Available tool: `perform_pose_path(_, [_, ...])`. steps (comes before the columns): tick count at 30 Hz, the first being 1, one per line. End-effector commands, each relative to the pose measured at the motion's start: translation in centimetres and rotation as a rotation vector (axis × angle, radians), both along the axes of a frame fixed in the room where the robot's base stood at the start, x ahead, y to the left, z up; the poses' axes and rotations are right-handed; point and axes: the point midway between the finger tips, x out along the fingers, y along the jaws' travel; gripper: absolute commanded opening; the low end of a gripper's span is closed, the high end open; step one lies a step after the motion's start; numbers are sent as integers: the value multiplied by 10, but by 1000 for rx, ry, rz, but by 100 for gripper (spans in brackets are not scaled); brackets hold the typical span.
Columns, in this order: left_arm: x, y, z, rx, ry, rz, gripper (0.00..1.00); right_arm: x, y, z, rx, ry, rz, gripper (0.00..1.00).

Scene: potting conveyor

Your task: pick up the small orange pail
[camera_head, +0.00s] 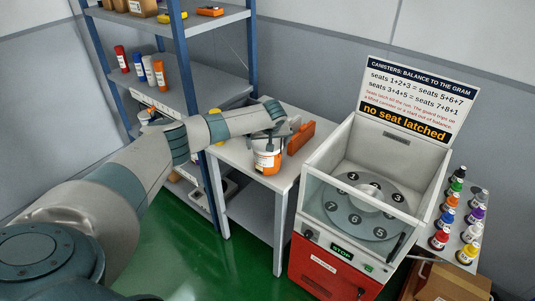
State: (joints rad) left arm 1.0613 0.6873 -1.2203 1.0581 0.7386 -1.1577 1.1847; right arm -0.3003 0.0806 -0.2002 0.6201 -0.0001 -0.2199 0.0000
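A small white and orange pail (266,161) stands on the white side table (240,155), near its front edge. My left arm reaches in from the left, and my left gripper (281,136) is right above the pail, over its top. The gripper and wrist hide the pail's upper part, so I cannot tell whether the fingers touch it or are open or shut. My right gripper is not in view.
An orange upright object (301,138) stands just right of the gripper on the table. A canister machine (350,215) with a clear guard is at the right. Several coloured bottles (449,216) stand beyond it. A blue-framed shelf (194,85) is behind my arm.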

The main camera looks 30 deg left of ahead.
Motion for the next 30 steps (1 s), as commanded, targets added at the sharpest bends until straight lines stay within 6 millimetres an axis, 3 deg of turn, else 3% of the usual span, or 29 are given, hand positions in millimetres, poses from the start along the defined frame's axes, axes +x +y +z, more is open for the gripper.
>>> perform_pose_path(9, [0,0,0,0,0,0,100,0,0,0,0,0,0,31])
perform_pose_path(11, [0,0,0,0,0,0,88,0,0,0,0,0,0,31])
perform_pose_path(18, [0,0,1,0,0,0,32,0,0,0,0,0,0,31])
perform_pose_path(30, [2,1,6,1,-5,1,32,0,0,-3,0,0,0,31])
